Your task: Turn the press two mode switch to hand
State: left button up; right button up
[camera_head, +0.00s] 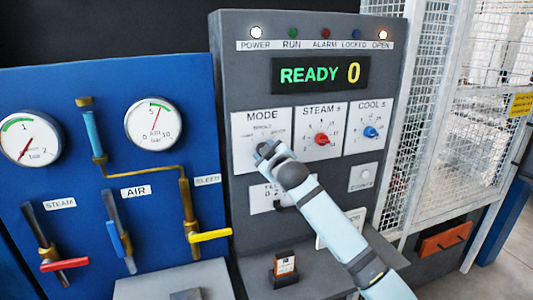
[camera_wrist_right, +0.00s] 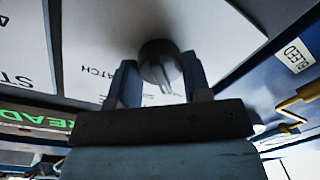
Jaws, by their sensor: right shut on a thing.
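The mode switch is a dark round knob (camera_wrist_right: 158,60) on a white plate, seen close in the right wrist view. My right gripper (camera_head: 265,150) is at the lower part of this plate. In the wrist view its two fingers (camera_wrist_right: 160,75) stand on either side of the knob, shut on it. Part of a word ending in "ATCH" shows beside the knob. The knob's pointer direction cannot be read. My left gripper is not in view.
Right of the mode plate are a red steam knob (camera_head: 322,139) and a blue cool knob (camera_head: 371,132). The display (camera_head: 320,74) reads READY 0; the power and open lamps are lit. A blue gauge panel (camera_head: 75,105) stands left, a white mesh guard (camera_head: 450,120) right.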

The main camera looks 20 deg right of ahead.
jog(key=o, duration=0.9)
jog(key=s+b, duration=0.1)
jog(key=s, duration=0.3)
jog(key=s+b, duration=0.1)
jog(key=s, duration=0.4)
jog(key=s+d+b, duration=0.1)
jog(key=s, duration=0.3)
jog(key=shift+s+r, duration=0.35)
jog(key=shift+s, duration=0.05)
